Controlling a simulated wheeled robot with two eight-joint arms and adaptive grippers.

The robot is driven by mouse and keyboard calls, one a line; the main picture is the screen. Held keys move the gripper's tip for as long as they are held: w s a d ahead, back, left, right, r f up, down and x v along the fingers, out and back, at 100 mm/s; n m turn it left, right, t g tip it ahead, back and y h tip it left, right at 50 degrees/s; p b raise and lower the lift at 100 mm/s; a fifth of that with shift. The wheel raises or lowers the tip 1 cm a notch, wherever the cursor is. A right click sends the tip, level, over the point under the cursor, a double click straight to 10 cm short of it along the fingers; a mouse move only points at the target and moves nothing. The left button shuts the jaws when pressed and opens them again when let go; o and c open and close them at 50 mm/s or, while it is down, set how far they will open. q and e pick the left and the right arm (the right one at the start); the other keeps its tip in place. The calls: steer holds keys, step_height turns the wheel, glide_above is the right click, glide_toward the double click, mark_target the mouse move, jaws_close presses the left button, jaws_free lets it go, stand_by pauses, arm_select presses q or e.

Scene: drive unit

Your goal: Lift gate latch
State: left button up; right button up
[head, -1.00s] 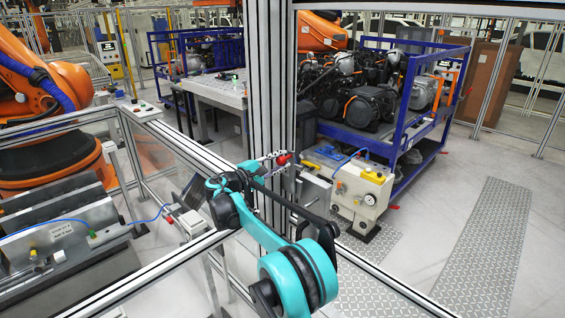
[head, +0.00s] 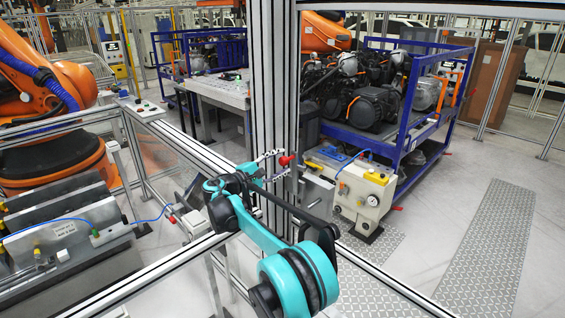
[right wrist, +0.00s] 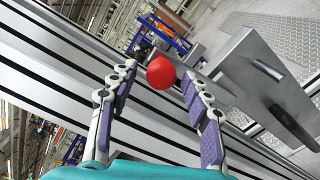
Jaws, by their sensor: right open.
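The gate latch has a round red knob (head: 285,160), which also shows in the right wrist view (right wrist: 161,72). A grey metal latch plate (right wrist: 262,78) is to the right of the knob there. My right gripper (head: 277,165) is open beside the aluminium post. In the right wrist view its two purple-padded fingers (right wrist: 157,78) stand to either side of the knob, with the knob near the fingertips. I cannot tell whether either finger touches it. My left gripper is not in view.
A thick aluminium post (head: 273,80) stands just behind my right gripper, with fence rails running off both ways. A cream pneumatic unit (head: 362,195) stands beyond the latch. A blue rack with engines (head: 440,95) is at the back right. Open floor lies at the right.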

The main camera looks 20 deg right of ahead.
steer(key=v, duration=1)
steer(key=shift+a, duration=0.3)
steer(key=shift+s, duration=0.1)
steer(key=s+d+f+m+y+b, duration=0.1)
steer(key=s+d+f+y+b, duration=0.1)
steer(key=s+f+y, duration=0.3)
steer(key=s+d+f+m+g+b, duration=0.1)
steer(key=s+d+f+b, duration=0.15)
steer(key=s, duration=0.35)
steer(key=s+d+f+m+y+b, duration=0.1)
steer(key=s+f+y+b, duration=0.25)
steer(key=s, duration=0.25)
steer(key=s+a+f+m+y+b, duration=0.3)
steer(key=s+a+f+y, duration=0.1)
steer(key=s+f, duration=0.6)
steer(key=s+a+f+m+t+y+b, duration=0.1)
steer(key=s+a+f+m+y+b, duration=0.2)
steer(key=s+f, duration=0.7)
steer(key=shift+s+a+f+y, duration=0.4)
steer(key=shift+s+a+y, duration=0.2)
steer(key=shift+a, duration=0.4)
